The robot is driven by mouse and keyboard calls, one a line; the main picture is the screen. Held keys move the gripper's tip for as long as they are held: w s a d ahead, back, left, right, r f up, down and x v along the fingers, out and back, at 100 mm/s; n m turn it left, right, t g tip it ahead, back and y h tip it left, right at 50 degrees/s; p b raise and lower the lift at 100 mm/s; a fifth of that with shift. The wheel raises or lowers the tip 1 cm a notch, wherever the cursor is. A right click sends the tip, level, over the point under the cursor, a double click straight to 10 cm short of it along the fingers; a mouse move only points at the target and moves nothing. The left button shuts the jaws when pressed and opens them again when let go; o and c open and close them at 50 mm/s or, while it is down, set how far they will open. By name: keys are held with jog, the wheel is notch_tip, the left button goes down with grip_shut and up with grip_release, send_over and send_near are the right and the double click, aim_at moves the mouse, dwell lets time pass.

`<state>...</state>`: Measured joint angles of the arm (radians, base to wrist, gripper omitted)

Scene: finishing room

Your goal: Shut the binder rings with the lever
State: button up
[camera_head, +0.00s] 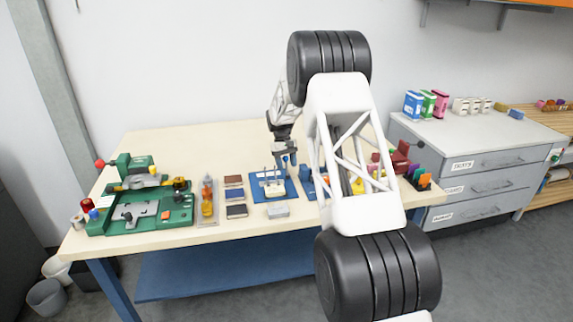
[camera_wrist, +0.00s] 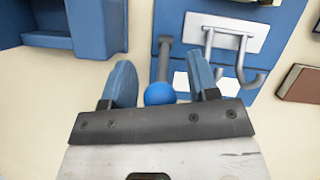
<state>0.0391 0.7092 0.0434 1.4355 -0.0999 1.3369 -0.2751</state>
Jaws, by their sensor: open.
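The binder fixture is a blue base (camera_head: 256,195) with a white plate, in the middle of the table. The wrist view shows its white ring plate (camera_wrist: 222,32) with grey hook-shaped rings (camera_wrist: 243,62), whose curved ends look free and apart. A grey lever rod (camera_wrist: 165,55) stands beside the plate, left of the rings. A blue ball (camera_wrist: 160,93), seemingly the lever's knob, shows between my fingers. My gripper (camera_head: 288,161) is above the base's far right part. In the wrist view my gripper (camera_wrist: 161,76) is open, its blue fingers either side of the ball; contact is unclear.
A blue bin (camera_wrist: 75,28) is close beside the base. Brown and dark blue booklets (camera_head: 235,194) lie left of the base, a grey block (camera_head: 278,211) in front. A green machine (camera_head: 140,207) stands at the table's left. My arm hides part of the table's right side.

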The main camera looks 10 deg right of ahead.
grip_shut()
dwell(0.3)
jog(key=shift+s+t, duration=0.15)
jog(key=shift+t, duration=0.15)
jog(key=shift+s+r+t, duration=0.15)
jog(key=shift+s+t, duration=0.35)
jog(key=shift+t, duration=0.45)
jog(key=shift+s+r+t, duration=0.15)
jog(key=shift+s+t, duration=0.3)
jog(key=shift+t, duration=0.5)
jog(key=shift+s+t, duration=0.7)
jog(key=shift+t, duration=0.7)
jog(key=shift+s+f+t, duration=0.15)
jog(key=shift+s+t, duration=0.15)
jog(key=shift+t, duration=0.4)
jog(key=shift+s+f+t, duration=0.15)
jog(key=shift+s+t, duration=0.15)
jog(key=shift+t, duration=0.4)
